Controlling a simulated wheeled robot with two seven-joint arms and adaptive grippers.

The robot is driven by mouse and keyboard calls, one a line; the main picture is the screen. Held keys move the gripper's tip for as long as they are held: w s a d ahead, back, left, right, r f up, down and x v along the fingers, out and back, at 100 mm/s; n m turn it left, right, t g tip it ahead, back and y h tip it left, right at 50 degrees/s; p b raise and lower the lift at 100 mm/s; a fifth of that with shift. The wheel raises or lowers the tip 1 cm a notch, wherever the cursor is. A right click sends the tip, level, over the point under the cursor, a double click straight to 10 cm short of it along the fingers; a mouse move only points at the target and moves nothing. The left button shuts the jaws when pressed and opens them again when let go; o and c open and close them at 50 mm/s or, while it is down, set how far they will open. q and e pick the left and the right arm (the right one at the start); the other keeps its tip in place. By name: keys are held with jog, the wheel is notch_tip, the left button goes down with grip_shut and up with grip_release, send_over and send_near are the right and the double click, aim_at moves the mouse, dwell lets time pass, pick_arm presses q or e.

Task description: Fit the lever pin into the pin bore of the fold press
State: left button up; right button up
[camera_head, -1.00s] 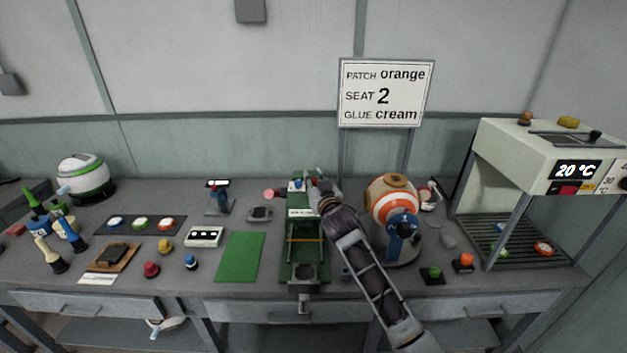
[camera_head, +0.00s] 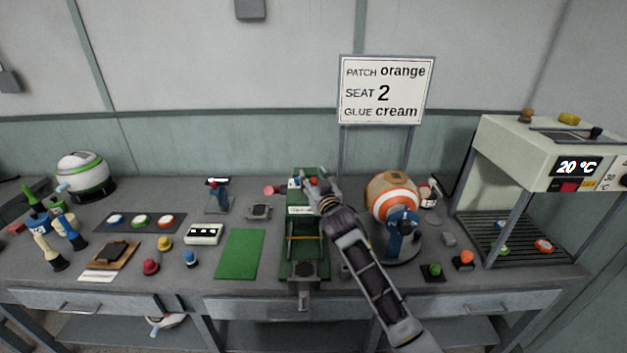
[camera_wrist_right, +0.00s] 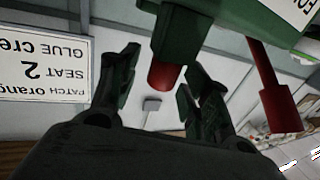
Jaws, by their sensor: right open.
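The green fold press (camera_head: 289,262) stands on the bench at the middle of the head view. My right gripper (camera_head: 308,182) is at its far end, and small red parts show beside the fingers. In the right wrist view the open fingers (camera_wrist_right: 160,76) stand on either side of a red cylinder (camera_wrist_right: 165,74), which looks like the lever pin. Its rounded end sticks out of a dark green block (camera_wrist_right: 178,30) of the press. No finger clearly touches it. How deep it sits in the bore is hidden. A second red bar (camera_wrist_right: 270,85) hangs to the right. My left gripper is out of view.
A green mat (camera_head: 240,254) lies left of the press. An orange and white ball (camera_head: 392,188) on a blue stand (camera_head: 402,238) is close on the right of my arm. A sign (camera_head: 386,90) stands behind; a heater (camera_head: 535,152) stands at far right.

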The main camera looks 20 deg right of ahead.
jog(key=shift+s, duration=0.15)
jog(key=s, duration=1.1)
jog(key=shift+s, duration=0.35)
dwell(0.3)
jog(key=shift+d, duration=0.1)
dwell(0.9)
